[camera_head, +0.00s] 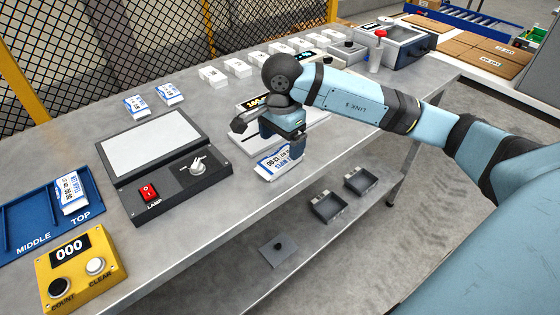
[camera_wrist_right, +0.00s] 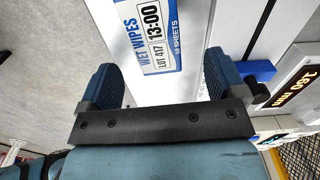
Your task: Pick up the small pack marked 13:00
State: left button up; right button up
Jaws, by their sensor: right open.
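The small pack marked 13:00 (camera_head: 272,163) is white and blue and lies near the front edge of the metal bench. In the right wrist view the pack (camera_wrist_right: 150,35) shows the words WET WIPES, 13:00 and LOT 417. My right gripper (camera_head: 284,146) is over the far side of the pack in the head view and hides part of it. In the wrist view its two blue fingers (camera_wrist_right: 161,72) are spread wide, with the pack ahead of the gap and nothing gripped. I cannot tell whether a finger touches the pack. My left gripper is not in view.
A device with a lit display (camera_head: 256,102) stands behind my right gripper. A lamp panel (camera_head: 222,180), a blue tray (camera_head: 28,212) holding a pack (camera_head: 70,192) and a yellow counter (camera_head: 105,262) stand left. Two packs (camera_head: 137,104) (camera_head: 170,94) lie farther back. Small bins (camera_head: 327,207) sit below.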

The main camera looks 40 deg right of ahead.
aim_at(282, 156)
jog(key=f, duration=0.5)
jog(key=shift+s, duration=0.2)
jog(key=shift+r, duration=0.1)
jog(key=c, duration=1)
jog(key=shift+r, duration=0.1)
